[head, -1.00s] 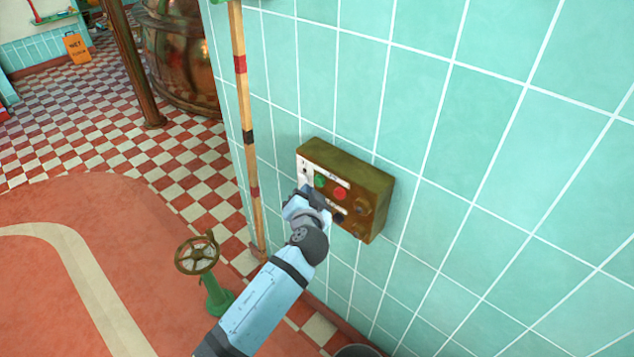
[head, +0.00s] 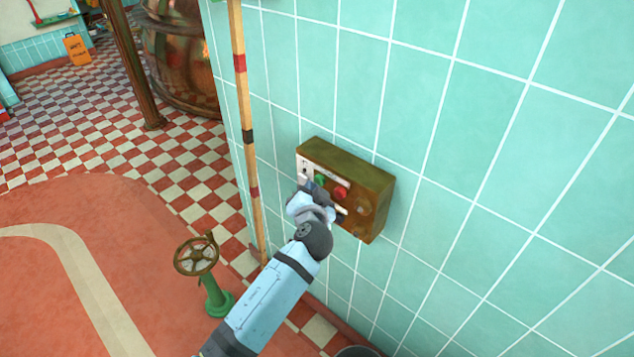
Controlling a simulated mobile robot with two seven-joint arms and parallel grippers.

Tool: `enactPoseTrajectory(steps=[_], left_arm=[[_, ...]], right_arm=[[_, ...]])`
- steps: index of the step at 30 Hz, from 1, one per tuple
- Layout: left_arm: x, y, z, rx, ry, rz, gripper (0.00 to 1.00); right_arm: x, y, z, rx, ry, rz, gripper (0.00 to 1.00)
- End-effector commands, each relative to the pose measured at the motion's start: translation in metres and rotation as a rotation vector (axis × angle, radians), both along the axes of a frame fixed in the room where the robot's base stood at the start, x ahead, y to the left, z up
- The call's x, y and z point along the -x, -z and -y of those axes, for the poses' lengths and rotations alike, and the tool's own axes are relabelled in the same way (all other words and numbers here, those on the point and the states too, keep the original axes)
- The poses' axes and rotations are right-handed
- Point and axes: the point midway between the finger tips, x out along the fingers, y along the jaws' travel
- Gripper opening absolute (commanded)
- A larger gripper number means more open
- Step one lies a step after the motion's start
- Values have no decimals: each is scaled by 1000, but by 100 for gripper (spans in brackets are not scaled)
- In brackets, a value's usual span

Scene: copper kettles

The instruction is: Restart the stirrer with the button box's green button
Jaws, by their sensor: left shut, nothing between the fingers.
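The button box (head: 376,190) is a brown, worn box on the turquoise tiled wall. Its face carries a green button (head: 320,180), a red button (head: 341,193) to the right of it, and pale label strips. My left gripper (head: 315,188) is shut and empty in front of the box face. Its fingertips are at the green button's lower edge and partly cover it; I cannot tell whether they touch it. The lower left of the box face is hidden behind my gripper and wrist. My right gripper is not in view.
A banded wooden pole (head: 246,110) stands along the wall left of the box. A valve handwheel (head: 196,255) on a green stand (head: 217,298) rises from the floor at lower left. A copper kettle (head: 180,60) stands farther back. The wall right of the box is bare.

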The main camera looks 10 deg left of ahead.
Motion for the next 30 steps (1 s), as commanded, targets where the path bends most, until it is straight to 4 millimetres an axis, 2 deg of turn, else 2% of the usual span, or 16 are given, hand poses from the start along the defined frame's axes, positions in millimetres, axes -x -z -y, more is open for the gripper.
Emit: enactPoseTrajectory(steps=[20, 30], left_arm=[[-4, 0, 2, 0, 1, 1, 0], [7, 0, -5, 1, 0, 0, 0]], right_arm=[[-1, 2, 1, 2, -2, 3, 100], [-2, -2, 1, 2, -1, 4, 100]])
